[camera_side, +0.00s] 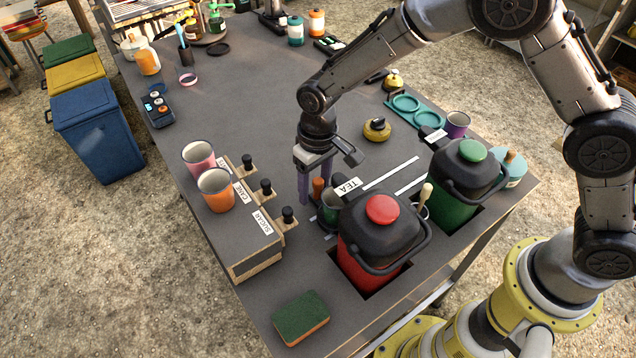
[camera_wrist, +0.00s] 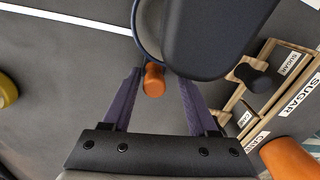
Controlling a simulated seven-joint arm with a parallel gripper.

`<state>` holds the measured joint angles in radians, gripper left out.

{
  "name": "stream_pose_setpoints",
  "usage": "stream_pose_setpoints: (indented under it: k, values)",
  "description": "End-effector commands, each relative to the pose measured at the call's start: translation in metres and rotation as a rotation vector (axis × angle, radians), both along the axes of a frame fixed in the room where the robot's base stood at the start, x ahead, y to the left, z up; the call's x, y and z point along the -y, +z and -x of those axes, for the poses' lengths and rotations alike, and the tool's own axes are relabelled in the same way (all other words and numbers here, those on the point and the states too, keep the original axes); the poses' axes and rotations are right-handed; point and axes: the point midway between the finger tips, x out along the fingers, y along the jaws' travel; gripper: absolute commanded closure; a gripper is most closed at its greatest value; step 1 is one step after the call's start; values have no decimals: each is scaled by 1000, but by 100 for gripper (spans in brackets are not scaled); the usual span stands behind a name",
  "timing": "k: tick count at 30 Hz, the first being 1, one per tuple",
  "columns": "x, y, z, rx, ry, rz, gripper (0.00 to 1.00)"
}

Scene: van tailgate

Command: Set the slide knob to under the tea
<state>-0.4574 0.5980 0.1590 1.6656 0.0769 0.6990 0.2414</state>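An orange upright knob (camera_side: 318,188), which I take as the slide knob, stands beside a dark green cup (camera_side: 331,206) in front of the red-lidded canister (camera_side: 382,210). The white TEA label (camera_side: 347,186) lies by that canister. My gripper (camera_side: 313,192) points down with its purple fingers around the knob. In the wrist view the knob (camera_wrist: 154,80) sits between the fingers of my gripper (camera_wrist: 160,78), with gaps on both sides. The gripper is open. The canister's dark top hides most of the cup there, and the knob's base is hidden.
Two white strips (camera_side: 391,172) run along the table towards the green-lidded canister (camera_side: 465,180). A wooden stand (camera_side: 250,248) with black knobs and pink and orange cups (camera_side: 216,192) stands left of my gripper. A sponge (camera_side: 301,318) lies at the front.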

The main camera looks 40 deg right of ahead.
Motion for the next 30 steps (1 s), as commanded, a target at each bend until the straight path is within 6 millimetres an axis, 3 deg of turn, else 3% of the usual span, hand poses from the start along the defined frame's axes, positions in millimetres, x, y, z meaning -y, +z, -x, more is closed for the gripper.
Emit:
stream_pose_setpoints:
  k: [8,13,30]
  values:
    - [2,0,1,-3,0,4,39]
    - [3,12,0,-1,0,3,39]
    - [8,121,-1,0,-1,2,39]
